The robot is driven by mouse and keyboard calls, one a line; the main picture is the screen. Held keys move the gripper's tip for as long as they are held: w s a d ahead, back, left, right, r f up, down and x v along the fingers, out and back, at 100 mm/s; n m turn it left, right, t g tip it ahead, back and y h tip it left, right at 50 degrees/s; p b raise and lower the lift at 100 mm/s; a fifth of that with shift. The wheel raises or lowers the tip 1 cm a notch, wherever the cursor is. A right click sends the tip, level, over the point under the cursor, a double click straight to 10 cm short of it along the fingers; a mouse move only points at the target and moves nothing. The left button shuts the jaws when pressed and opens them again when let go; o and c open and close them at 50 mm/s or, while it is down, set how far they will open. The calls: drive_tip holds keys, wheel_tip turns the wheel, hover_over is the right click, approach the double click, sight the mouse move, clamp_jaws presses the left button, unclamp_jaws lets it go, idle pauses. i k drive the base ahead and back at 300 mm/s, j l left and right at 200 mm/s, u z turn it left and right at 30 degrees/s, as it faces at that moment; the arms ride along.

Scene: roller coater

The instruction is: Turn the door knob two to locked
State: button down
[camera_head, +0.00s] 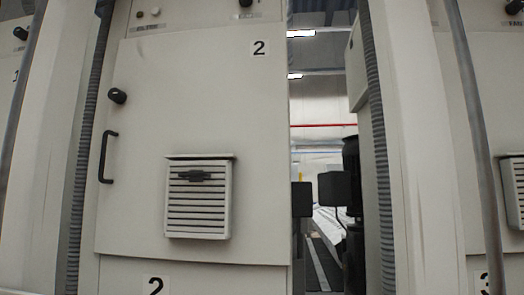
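The cabinet door marked 2 (140,210) is a large pale panel that appears closed. Its black round knob (117,96) sticks out near the upper left edge, above the black handle (108,157). The knob is small here, and I cannot tell which way it is turned or whether it is locked. Nothing touches the knob. I cannot make out my gripper anywhere in this view.
A louvred vent (198,213) juts out from the door's lower right. Grey ribbed conduits (374,120) and slim metal poles (475,130) run beside the cabinet. A gap at right shows dark box-shaped parts (334,188). Another black knob (20,33) is at far left.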

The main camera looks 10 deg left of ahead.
sight(119, 97)
drive_tip(key=u, duration=1.4)
